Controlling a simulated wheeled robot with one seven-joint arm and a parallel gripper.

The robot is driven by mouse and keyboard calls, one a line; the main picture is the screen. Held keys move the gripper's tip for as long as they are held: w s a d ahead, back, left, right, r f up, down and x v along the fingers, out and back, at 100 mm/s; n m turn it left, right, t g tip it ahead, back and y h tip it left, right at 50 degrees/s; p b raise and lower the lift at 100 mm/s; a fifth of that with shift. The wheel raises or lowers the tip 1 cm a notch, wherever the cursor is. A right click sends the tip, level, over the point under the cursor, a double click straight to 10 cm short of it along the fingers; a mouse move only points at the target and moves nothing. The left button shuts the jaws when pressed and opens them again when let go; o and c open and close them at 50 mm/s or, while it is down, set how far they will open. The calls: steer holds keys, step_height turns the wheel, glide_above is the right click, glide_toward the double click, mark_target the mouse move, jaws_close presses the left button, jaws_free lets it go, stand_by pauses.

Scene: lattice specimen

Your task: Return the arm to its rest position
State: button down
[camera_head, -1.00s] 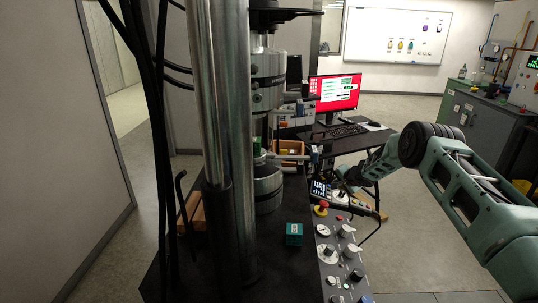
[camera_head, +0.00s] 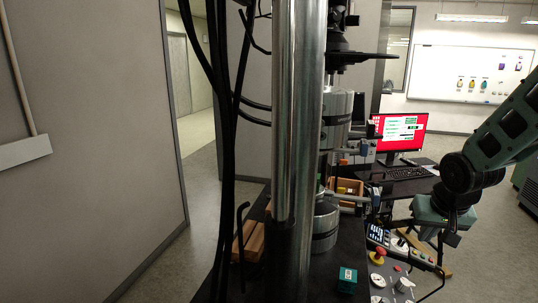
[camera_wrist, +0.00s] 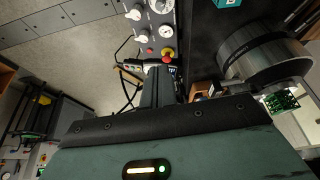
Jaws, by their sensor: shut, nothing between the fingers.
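My arm comes in from the right in the head view. My gripper (camera_head: 440,245) hangs at its end, right of the test machine and above the control panel. In the wrist view my gripper (camera_wrist: 160,82) is shut, with nothing seen between the fingers. A green lattice specimen (camera_wrist: 282,100) shows at the machine's round metal platen (camera_wrist: 262,60) at the right of the wrist view. In the head view the specimen is mostly hidden behind the machine's column.
The machine's steel column (camera_head: 297,120) and black cables stand left of my arm. A teal cube (camera_head: 347,280) sits on the black bench. A red emergency knob (camera_head: 377,256) and dials are near my gripper. A monitor (camera_head: 400,133) stands behind. Open floor lies to the right.

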steer(key=s+a+n+g, duration=0.2)
steer(key=s+a+n, duration=0.15)
steer(key=s, duration=1.15)
steer(key=s+a+n+g+b, duration=0.1)
steer(key=s+a+n+b, duration=0.1)
steer(key=s+a, duration=0.3)
steer(key=s+a+f+n+g+y+b, duration=0.1)
steer(key=s+a+n, duration=0.3)
steer(key=a, duration=0.8)
steer(key=shift+s+f+y+b, duration=0.3)
steer(key=shift+s+b, duration=0.35)
steer(key=shift+s, duration=0.5)
steer(key=shift+a, duration=0.1)
